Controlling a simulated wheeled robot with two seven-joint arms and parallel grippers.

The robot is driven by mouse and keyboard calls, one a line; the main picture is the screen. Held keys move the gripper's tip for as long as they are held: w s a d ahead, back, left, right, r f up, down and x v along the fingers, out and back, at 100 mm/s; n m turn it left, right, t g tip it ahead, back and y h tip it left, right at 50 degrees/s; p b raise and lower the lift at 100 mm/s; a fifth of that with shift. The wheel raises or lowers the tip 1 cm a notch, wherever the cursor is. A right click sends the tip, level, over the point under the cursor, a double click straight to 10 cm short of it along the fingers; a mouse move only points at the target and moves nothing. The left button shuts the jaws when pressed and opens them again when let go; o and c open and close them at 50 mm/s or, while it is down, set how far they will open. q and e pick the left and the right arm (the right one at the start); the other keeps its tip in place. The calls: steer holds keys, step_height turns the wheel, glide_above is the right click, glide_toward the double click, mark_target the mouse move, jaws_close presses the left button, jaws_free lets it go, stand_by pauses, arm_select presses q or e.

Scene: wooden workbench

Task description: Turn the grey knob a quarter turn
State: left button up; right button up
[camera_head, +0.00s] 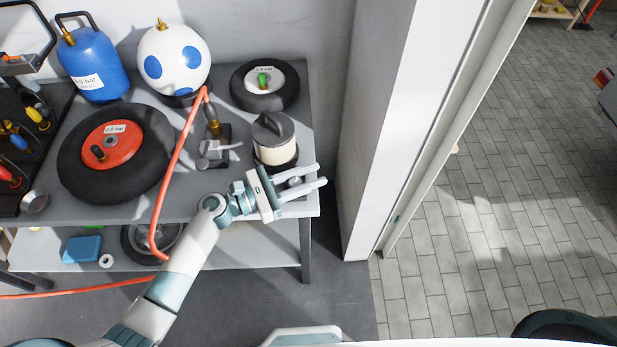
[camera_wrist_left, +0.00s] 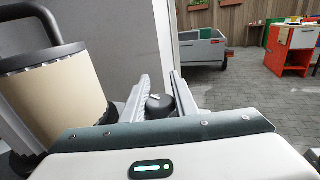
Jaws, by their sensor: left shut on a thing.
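The grey knob (camera_wrist_left: 158,104) is a small dark round cap with a white mark on top. In the head view it shows as a small grey piece (camera_head: 295,182) at the bench's right front corner. My left gripper (camera_head: 321,175) is around it, shut on the knob, with one finger on each side. In the left wrist view the fingers (camera_wrist_left: 160,76) reach forward past the knob, and its lower part is hidden by the gripper body. My right gripper is in neither view.
A cream canister with a dark handle (camera_head: 275,148) stands close behind the gripper. An orange hose (camera_head: 172,165) crosses the grey bench (camera_head: 215,115). A wheel with a red hub (camera_head: 70,170) lies left. A white wall post (camera_head: 375,130) rises right of the bench.

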arm_select(q)
steer(key=shift+s+f+m+g+b, duration=0.15)
steer(key=shift+m+g+b, duration=0.3)
steer(key=shift+g, duration=0.35)
steer(key=o, duration=1)
steer(key=shift+a, duration=0.1)
